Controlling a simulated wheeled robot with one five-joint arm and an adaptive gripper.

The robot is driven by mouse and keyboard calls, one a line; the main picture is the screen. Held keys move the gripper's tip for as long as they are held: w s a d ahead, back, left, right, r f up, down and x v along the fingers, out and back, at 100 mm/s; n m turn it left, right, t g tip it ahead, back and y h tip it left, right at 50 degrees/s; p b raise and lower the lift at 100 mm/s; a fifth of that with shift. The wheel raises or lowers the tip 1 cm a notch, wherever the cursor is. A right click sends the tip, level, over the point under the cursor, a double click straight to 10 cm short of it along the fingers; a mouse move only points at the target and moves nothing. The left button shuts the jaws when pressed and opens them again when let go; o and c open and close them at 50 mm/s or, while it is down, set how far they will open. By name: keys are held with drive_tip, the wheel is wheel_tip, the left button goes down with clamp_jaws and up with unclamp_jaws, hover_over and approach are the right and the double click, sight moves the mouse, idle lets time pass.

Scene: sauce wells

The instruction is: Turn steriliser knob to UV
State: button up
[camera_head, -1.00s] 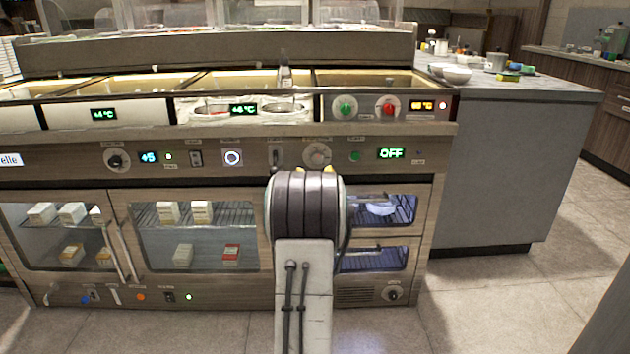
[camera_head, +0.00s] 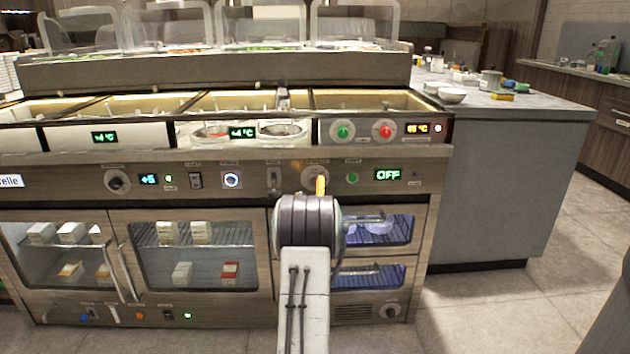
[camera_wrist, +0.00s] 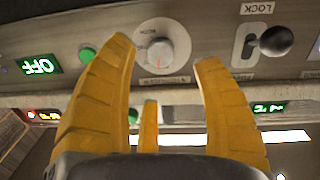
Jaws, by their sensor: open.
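The steriliser knob (camera_head: 314,177) is a round pale dial on the wooden control panel, right of centre in the head view, partly hidden by a yellow finger. In the wrist view the knob (camera_wrist: 156,46) is whole, with a red mark on its face; its labels are too small to read. My gripper (camera_head: 320,186) is just in front of the panel. In the wrist view my gripper (camera_wrist: 164,70) has its yellow fingers apart, with the knob beyond and between their tips and nothing held. The green display (camera_head: 388,175) right of the knob reads OFF.
A lever marked LOCK (camera_wrist: 276,42) with a black ball stands beside the knob in the wrist view. A green button (camera_head: 352,178) sits right of the knob. Another black knob (camera_head: 117,181) is at the left. The counter lip (camera_head: 240,152) juts above the panel.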

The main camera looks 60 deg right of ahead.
sight(315, 182)
drive_tip(key=n+b, duration=0.1)
drive_tip(key=n, duration=0.1)
drive_tip(key=d+n+b, duration=0.1)
drive_tip(key=n, duration=0.1)
drive_tip(key=w+d+n+b, duration=0.1)
drive_tip(key=n, duration=0.1)
drive_tip(key=shift+w, duration=0.1)
drive_tip(key=shift+r+b+x, duration=0.1)
drive_tip(key=shift+b+x, duration=0.05)
drive_tip(key=shift+x, duration=1.1)
drive_tip(key=shift+r+b+x, duration=0.15)
drive_tip(key=shift+x, duration=1.15)
drive_tip(key=c, duration=1.2)
